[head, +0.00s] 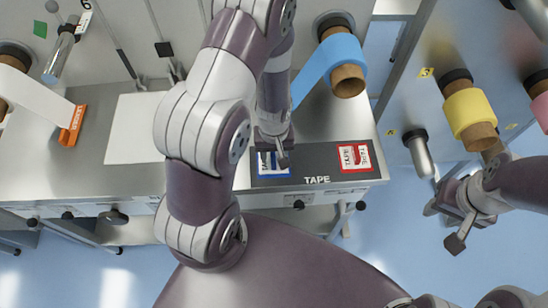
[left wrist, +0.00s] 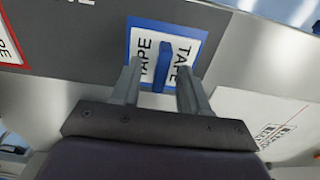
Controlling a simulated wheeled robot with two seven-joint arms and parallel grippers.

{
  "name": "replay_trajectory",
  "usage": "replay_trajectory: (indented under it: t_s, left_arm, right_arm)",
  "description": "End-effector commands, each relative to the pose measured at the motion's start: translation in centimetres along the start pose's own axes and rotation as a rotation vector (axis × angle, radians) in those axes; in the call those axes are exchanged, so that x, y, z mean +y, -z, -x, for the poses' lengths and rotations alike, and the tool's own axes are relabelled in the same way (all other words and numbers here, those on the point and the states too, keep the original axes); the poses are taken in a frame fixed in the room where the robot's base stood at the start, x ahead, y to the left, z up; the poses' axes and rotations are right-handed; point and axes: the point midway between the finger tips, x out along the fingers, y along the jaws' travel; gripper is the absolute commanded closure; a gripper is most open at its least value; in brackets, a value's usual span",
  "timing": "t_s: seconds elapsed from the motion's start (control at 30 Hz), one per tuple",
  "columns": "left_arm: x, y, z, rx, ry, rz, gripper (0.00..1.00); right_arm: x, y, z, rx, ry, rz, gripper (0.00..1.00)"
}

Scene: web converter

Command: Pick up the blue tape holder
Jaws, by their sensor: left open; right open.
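The blue tape holder (left wrist: 164,66) shows in the left wrist view as a blue upright piece over a white, blue-framed label marked TAPE (left wrist: 195,40). My left gripper (left wrist: 160,72) is open, with one finger on each side of the holder in that view. I cannot tell if the fingers touch it. In the head view my left gripper (head: 276,156) is above the blue-framed label (head: 272,175) at the table's front, and the arm and gripper hide most of the spot. My right gripper (head: 443,226) is open and empty over the floor at the right.
A red-framed label (head: 354,157) lies to the right on the steel table (head: 215,180). An orange holder (head: 74,124) stands at the left beside a white sheet (head: 135,127). A blue tape roll (head: 346,66) hangs behind, and a yellow roll (head: 468,112) at the right.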

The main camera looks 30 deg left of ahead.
Motion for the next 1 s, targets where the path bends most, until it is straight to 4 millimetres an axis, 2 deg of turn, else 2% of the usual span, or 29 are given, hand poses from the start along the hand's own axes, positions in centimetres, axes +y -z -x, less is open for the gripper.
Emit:
replay_trajectory:
  t_s: [0.23,0.37,0.4,0.77,0.87,1.0]
  left_arm:
    - [0.0,0.0,-0.4,0.001,-0.001,0.0,0.55]
    - [0.0,0.0,-0.4,0.001,-0.001,0.0,0.98]
    - [0.0,0.0,-0.4,0.001,-0.001,0.0,1.0]
    - [0.0,0.1,-0.1,0.002,-0.001,-0.001,1.0]
    - [0.1,0.1,0.7,0.005,-0.002,0.0,1.0]
    - [0.1,0.2,3.0,0.007,-0.004,-0.001,1.0]
  right_arm:
    - [0.0,0.0,0.0,0.0,0.0,0.0,0.57]
    - [0.0,0.0,0.0,0.0,0.0,0.0,0.57]
    - [0.0,0.0,0.0,0.0,0.0,0.0,0.57]
    - [0.0,0.0,-0.1,0.0,0.0,0.0,0.57]
    - [0.0,0.0,-0.2,0.0,0.0,0.0,0.57]
    - [0.0,-0.1,-0.7,0.0,0.0,0.0,0.57]
